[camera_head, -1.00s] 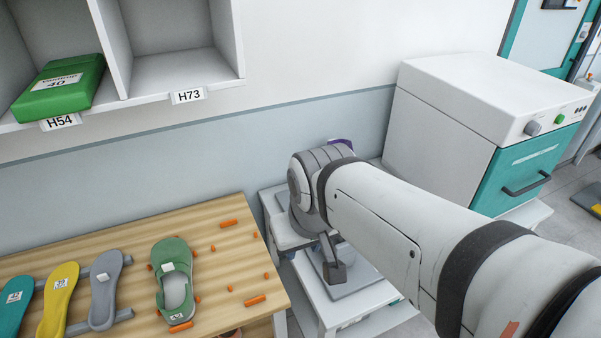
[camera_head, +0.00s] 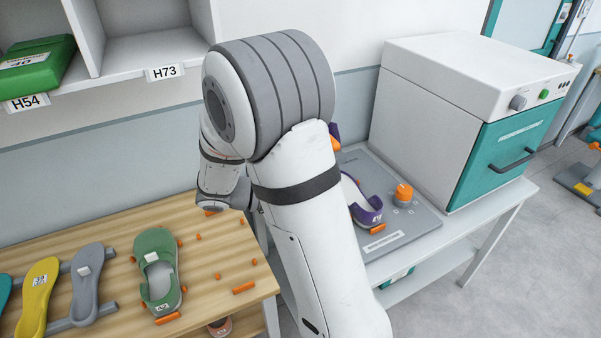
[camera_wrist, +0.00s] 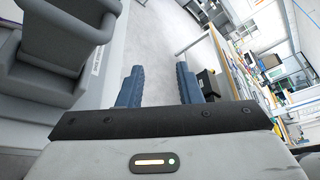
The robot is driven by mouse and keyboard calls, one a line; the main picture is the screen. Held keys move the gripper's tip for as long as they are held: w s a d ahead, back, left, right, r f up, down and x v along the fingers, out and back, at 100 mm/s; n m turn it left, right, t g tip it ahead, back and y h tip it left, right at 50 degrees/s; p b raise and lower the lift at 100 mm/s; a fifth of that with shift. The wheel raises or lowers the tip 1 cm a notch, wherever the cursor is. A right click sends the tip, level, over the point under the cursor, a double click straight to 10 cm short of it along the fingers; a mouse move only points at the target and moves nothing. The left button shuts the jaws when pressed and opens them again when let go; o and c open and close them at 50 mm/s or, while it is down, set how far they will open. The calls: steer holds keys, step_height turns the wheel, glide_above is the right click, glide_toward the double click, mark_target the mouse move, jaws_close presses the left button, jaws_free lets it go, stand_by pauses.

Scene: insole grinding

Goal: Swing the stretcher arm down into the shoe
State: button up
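A purple shoe (camera_head: 366,208) lies on the grey base plate (camera_head: 412,226) on the white table, partly hidden behind my arm. A round orange knob (camera_head: 404,193) stands on the plate beside it. A small purple and orange part (camera_head: 335,137) shows higher up at my arm's edge; I cannot tell whether it belongs to the stretcher arm. My gripper (camera_wrist: 159,84) shows two blue fingers apart with nothing between them in the wrist view. In the head view my gripper is not clearly visible. The stretcher arm cannot be made out for certain.
A white and teal machine (camera_head: 465,125) with a dark handle stands behind the plate. A wooden table (camera_head: 215,235) at left holds a green shoe (camera_head: 158,268), coloured insoles and small orange pieces. A shelf (camera_head: 140,55) hangs above.

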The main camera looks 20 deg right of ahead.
steer(key=w+a+f+n+t+h, duration=0.3)
steer(key=w+f+n+t+h, duration=0.25)
steer(key=w+n, duration=0.5)
steer(key=shift+n+g+h, duration=0.25)
steer(key=shift+n+h, duration=0.1)
steer(key=shift+n, duration=0.2)
steer(key=x, duration=0.2)
steer(key=s+x, duration=0.1)
steer(key=x, duration=0.2)
steer(key=r+x, duration=0.1)
steer(key=x, duration=0.1)
steer(key=shift+s+d, duration=0.15)
steer(key=shift+s, duration=0.1)
steer(key=shift+c, duration=0.2)
jaws_close()
